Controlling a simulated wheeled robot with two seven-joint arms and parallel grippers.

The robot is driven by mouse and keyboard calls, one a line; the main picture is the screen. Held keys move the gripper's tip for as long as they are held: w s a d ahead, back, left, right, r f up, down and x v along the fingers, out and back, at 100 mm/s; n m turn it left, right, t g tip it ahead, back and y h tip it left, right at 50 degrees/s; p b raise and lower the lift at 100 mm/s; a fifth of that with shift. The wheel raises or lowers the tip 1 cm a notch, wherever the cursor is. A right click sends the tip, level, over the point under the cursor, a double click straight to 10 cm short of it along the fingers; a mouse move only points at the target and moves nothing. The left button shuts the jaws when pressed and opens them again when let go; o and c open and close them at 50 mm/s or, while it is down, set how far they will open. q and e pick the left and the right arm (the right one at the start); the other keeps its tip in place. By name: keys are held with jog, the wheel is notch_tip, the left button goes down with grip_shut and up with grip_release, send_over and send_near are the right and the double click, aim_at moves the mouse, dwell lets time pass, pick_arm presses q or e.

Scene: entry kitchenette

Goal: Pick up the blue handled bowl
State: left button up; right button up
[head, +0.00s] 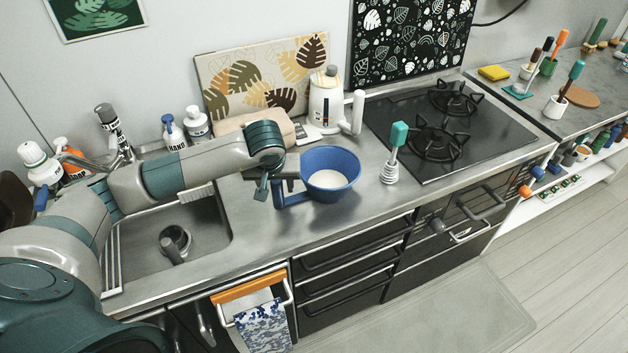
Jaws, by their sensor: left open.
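The blue handled bowl (331,173) is upright on the steel counter, between the sink and the stove. Its inside is blue with a pale patch at the bottom. A blue handle (291,200) sticks out on its left side, toward the front. My left gripper (277,186) is at the bowl's left side, right by the handle, with its fingers open. I cannot tell whether a finger touches the handle. My right gripper is not in view.
A sink (195,232) lies left of the bowl, under my left arm. The counter in front is clear.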

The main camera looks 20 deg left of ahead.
pick_arm(q)
jog(key=shift+x, duration=0.9)
jog(key=shift+r, duration=0.1)
grip_shut()
